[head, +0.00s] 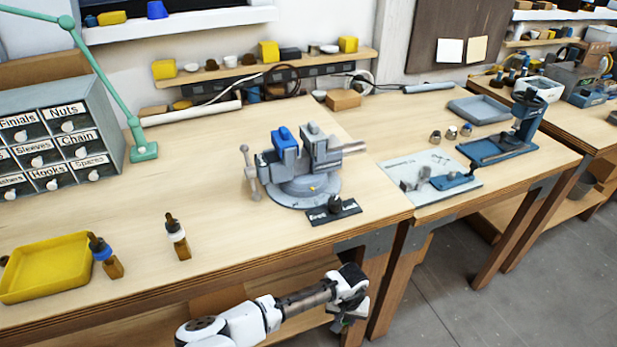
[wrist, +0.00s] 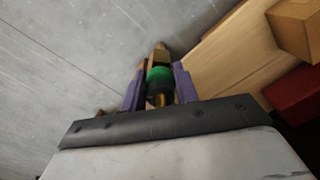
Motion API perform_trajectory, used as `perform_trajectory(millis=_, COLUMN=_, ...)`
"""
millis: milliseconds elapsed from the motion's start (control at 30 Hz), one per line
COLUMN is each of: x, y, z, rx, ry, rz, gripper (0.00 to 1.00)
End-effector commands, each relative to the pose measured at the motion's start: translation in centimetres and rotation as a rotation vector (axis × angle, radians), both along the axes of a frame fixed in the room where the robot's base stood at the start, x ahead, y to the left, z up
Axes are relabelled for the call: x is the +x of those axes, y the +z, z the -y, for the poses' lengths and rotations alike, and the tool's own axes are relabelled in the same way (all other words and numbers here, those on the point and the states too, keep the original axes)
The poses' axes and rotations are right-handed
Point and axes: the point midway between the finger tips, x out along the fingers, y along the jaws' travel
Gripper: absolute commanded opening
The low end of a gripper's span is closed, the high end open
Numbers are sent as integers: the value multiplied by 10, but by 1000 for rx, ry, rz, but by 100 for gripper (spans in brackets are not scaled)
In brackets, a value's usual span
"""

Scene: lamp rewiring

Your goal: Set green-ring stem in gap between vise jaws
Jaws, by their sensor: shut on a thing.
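My gripper (head: 347,312) hangs in front of the workbench's front edge, low and to the right of centre in the head view. In the wrist view its purple fingers (wrist: 159,90) are shut on the green-ring stem (wrist: 160,74), a dark and brass piece with a bright green band. The stem is mostly hidden in the head view. The vise (head: 303,188) stands on the bench, up and left of my gripper and well apart from it. Its blue-topped jaw (head: 285,150) and grey jaw (head: 322,152) have a gap between them that looks empty.
A lever plate marked Free and Lock (head: 334,214) lies before the vise. A white-ring stem (head: 177,238) and a blue-ring stem (head: 105,257) stand at left near the yellow tray (head: 45,268). A green lamp arm (head: 105,85) rises behind. Bench space left of the vise is clear.

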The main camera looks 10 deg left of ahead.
Motion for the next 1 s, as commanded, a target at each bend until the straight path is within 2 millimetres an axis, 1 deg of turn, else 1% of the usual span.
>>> perform_trajectory(millis=33, x=0, y=17, z=0, rx=0, ry=1, rz=0, gripper=0)
perform_trajectory(millis=267, x=0, y=44, z=0, rx=0, ry=0, rz=0, gripper=0)
perform_trajectory(millis=300, x=0, y=34, z=2, rx=-5, ry=1, rz=0, gripper=0)
perform_trajectory(millis=633, x=0, y=34, z=1, rx=-4, ry=4, rz=-1, gripper=0)
perform_trajectory(millis=700, x=0, y=52, z=-1, rx=1, ry=-17, rz=6, gripper=0)
perform_trajectory(millis=867, x=-5, y=86, z=-1, rx=2, ry=-53, rz=5, gripper=0)
perform_trajectory(millis=1000, x=-9, y=120, z=-1, rx=3, ry=-89, rz=6, gripper=0)
